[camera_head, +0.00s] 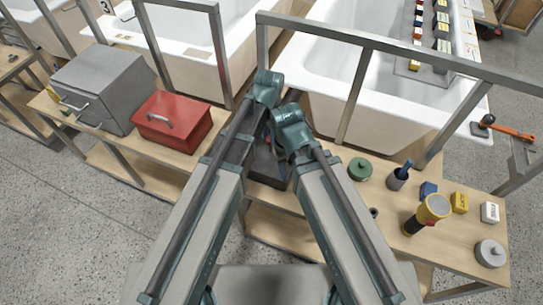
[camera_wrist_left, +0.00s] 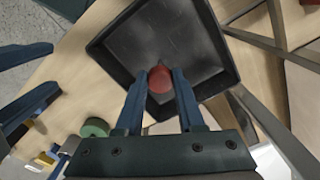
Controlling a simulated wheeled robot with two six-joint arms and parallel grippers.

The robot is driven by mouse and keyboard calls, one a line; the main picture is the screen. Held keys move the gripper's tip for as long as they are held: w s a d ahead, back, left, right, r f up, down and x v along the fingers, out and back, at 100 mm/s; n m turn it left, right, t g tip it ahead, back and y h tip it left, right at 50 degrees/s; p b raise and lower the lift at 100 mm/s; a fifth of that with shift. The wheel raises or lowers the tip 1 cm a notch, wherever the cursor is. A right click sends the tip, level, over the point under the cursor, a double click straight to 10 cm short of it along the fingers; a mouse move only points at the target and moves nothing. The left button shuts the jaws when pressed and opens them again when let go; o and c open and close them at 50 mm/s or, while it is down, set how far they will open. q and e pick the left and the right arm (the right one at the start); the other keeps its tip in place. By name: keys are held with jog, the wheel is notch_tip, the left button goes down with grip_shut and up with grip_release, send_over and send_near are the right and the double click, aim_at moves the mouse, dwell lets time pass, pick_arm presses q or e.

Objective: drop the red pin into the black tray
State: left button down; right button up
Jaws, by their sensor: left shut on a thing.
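The red pin (camera_wrist_left: 160,82) is between the fingertips of my left gripper (camera_wrist_left: 161,74) in the left wrist view, and the gripper is shut on it. Only its rounded red end shows. The black tray (camera_wrist_left: 222,82) lies behind the pin in that view, and the pin appears over its inside; the height gap is hard to judge. In the head view the tray (camera_head: 266,180) is on the bench, partly covered by my arms. My right gripper (camera_wrist_left: 54,69) shows at the left of the wrist view, fingers apart and empty, beside the tray.
A red toolbox (camera_head: 172,122) and a grey metal box (camera_head: 105,85) stand left on the bench. To the right are a green round tin (camera_head: 360,169), a dark cup (camera_head: 397,179), a yellow-topped torch (camera_head: 428,214) and small blocks. White tub shells (camera_head: 365,75) stand behind metal rails.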

pick_arm(q)
notch_tip(320, 180, down, 5)
jog(key=b, duration=0.4)
jog(key=shift+c, duration=2.2)
grip_release()
jog(key=shift+r, duration=0.2)
notch_tip(320, 180, up, 14)
jog(key=p, duration=1.3)
jog(key=shift+f+p, duration=0.2)
jog(key=shift+p, duration=0.2)
